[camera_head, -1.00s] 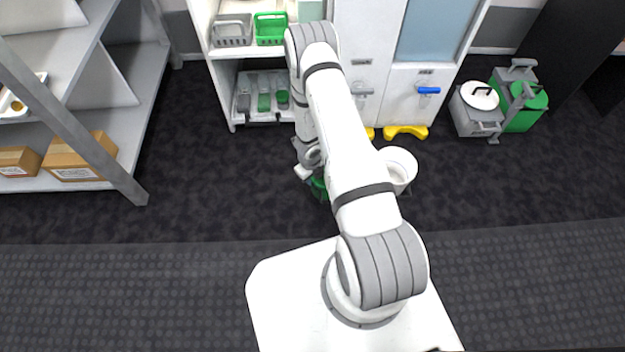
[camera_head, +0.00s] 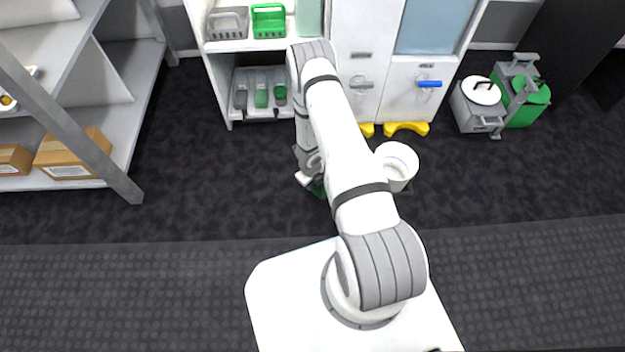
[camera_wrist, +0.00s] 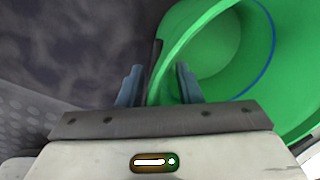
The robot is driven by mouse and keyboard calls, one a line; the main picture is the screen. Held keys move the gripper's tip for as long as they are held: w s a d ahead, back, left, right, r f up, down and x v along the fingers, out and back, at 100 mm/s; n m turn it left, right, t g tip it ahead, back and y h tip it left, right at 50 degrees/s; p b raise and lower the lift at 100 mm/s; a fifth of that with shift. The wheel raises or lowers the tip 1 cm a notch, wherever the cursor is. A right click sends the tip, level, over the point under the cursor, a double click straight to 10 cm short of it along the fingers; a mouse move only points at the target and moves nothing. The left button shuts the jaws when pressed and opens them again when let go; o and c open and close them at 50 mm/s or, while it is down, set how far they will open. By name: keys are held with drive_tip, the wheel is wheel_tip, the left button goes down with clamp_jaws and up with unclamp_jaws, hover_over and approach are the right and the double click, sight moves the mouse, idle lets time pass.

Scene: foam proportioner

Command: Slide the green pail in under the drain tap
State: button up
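The green pail (camera_wrist: 215,50) fills the upper right of the wrist view, with its open mouth and a blue line inside. In the head view only a sliver of the green pail (camera_head: 319,187) shows on the floor; my arm hides the rest. My gripper (camera_wrist: 159,84) is open, with the pail's near wall between its fingers and a gap visible on the left. Two taps are on the white cabinet front: one with a grey lever (camera_head: 361,84) and one with a blue lever (camera_head: 429,84). I cannot tell which is the drain tap.
A white pail (camera_head: 397,165) stands on the floor just right of my arm. Yellow floor pieces (camera_head: 406,128) lie below the taps. A grey container (camera_head: 478,106) and a green one (camera_head: 525,105) stand at the right. Shelving (camera_head: 125,180) stands left.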

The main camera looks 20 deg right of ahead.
drive_tip(key=shift+f, duration=0.1)
clamp_jaws()
idle(0.3)
